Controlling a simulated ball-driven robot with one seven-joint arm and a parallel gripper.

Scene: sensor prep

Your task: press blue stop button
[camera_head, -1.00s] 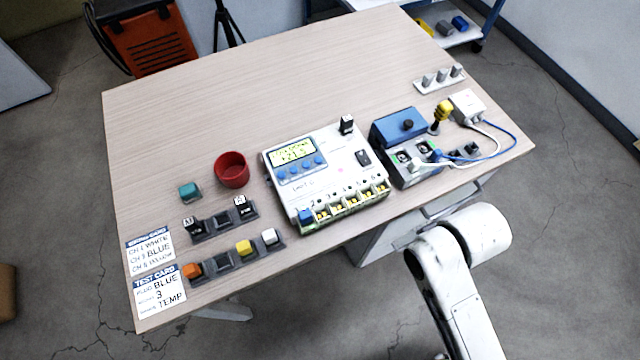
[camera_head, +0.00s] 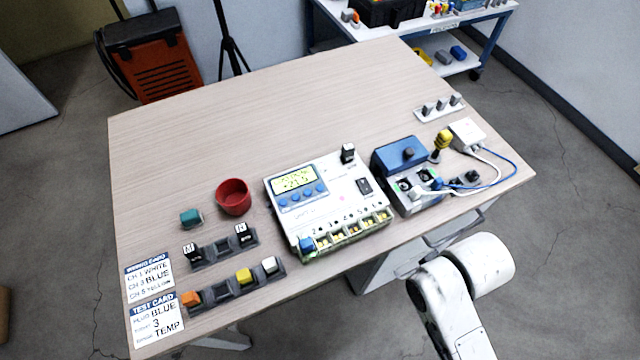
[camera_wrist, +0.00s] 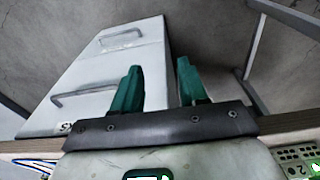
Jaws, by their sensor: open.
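The white unit (camera_head: 345,180) lies on the table with a lit display. A row of small blue buttons (camera_head: 302,195) sits below the display; their labels are too small to read, so I cannot tell which is the stop button. A blue block (camera_head: 307,244) sits in the left end of the unit's front row of sockets. My gripper (camera_wrist: 161,85) shows in the wrist view, its green fingers apart with nothing between them. Beyond them are a grey drawer cabinet (camera_wrist: 105,75) and the floor. My gripper is outside the head view, where only my white arm shows, beyond the table's front edge.
A blue box (camera_head: 400,154) with a dark knob, a yellow-topped plug (camera_head: 442,140) and a white cabled box (camera_head: 466,134) stand right of the unit. A red cup (camera_head: 233,197), teal block (camera_head: 191,218), block holders and printed cards (camera_head: 148,278) are left. The table's back is clear.

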